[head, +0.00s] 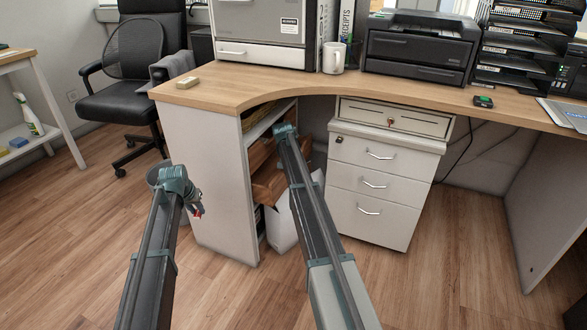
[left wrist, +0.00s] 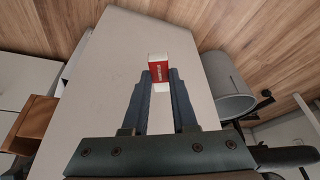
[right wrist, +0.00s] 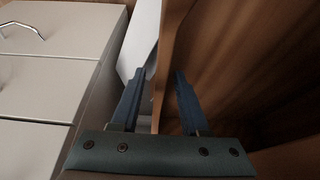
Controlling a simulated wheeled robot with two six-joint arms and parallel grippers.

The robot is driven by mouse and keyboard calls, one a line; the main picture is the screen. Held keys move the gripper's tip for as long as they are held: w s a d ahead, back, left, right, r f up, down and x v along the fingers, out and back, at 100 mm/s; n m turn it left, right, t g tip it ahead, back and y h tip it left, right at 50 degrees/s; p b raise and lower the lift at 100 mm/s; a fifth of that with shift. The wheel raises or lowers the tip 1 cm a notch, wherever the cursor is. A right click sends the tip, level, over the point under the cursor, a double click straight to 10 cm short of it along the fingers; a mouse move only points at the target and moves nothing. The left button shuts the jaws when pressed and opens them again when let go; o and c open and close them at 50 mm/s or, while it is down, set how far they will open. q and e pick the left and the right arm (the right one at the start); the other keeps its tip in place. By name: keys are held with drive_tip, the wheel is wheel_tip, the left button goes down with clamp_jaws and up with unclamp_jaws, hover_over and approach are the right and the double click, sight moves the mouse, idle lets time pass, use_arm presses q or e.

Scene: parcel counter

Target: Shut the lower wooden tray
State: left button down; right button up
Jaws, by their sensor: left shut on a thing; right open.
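The lower wooden tray (head: 268,190) juts out of the desk's open side shelf in the head view. The upper wooden tray (head: 260,152) is just above it, partly hidden by my right arm. My right gripper (head: 285,131) is open at the shelf opening. In the right wrist view a wooden panel (right wrist: 172,45) runs between its fingers (right wrist: 157,88); I cannot tell which tray it belongs to. My left gripper (head: 196,204) is shut on a small red and white box (left wrist: 158,68), left of the desk's side panel. A wooden tray edge (left wrist: 36,122) shows in the left wrist view.
A white drawer cabinet (head: 370,190) stands right of the shelf. The desk's white side panel (head: 208,170) is between my grippers. A grey bin (head: 153,176) stands behind my left gripper. A white object (head: 282,226) is below the trays. Open floor (head: 90,230) lies to the left.

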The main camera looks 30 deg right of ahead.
use_arm(q)
drive_tip(key=shift+r, duration=0.15)
use_arm(e)
drive_tip(key=shift+r, duration=0.15)
use_arm(q)
wheel_tip(320, 180, up, 7)
drive_tip(key=p, duration=0.7)
use_arm(e)
drive_tip(key=v, duration=0.7)
drive_tip(key=shift+s+a+r, duration=0.1)
drive_tip(key=shift+r, duration=0.05)
use_arm(q)
drive_tip(key=shift+f, duration=0.2)
